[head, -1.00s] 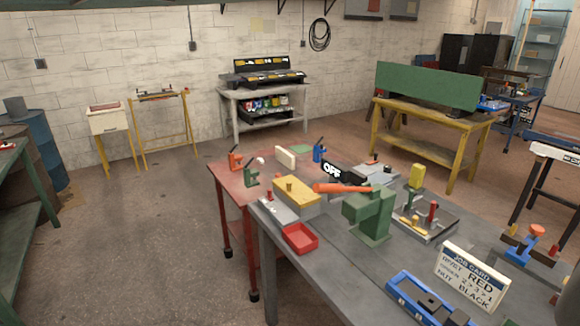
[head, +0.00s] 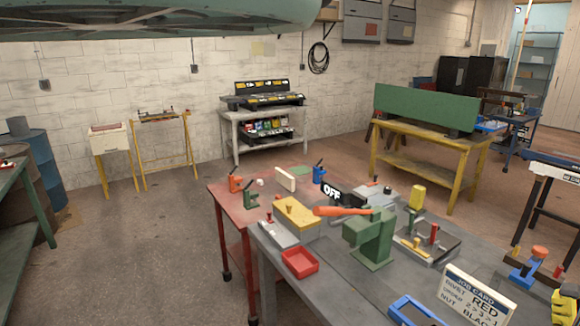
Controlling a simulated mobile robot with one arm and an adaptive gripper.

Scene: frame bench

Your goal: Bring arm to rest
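My gripper is not clearly in view. A large pale green rounded shape, likely my own arm, crosses the top left of the head view. The grey bench (head: 330,285) fills the lower middle. On it stand a green press (head: 370,238) with an orange handle, a red tray (head: 300,263), a white job card (head: 476,296) and a blue tray (head: 416,312) cut off by the bottom edge. A yellow and black object (head: 565,307) shows at the lower right edge; I cannot tell what it is.
A red table (head: 229,201) with small clamps adjoins the bench. A yellow-legged table (head: 428,172) with a green panel (head: 425,107) stands behind at right. A grey shelf stand (head: 229,123) is at the back wall. The floor (head: 150,245) at left is clear.

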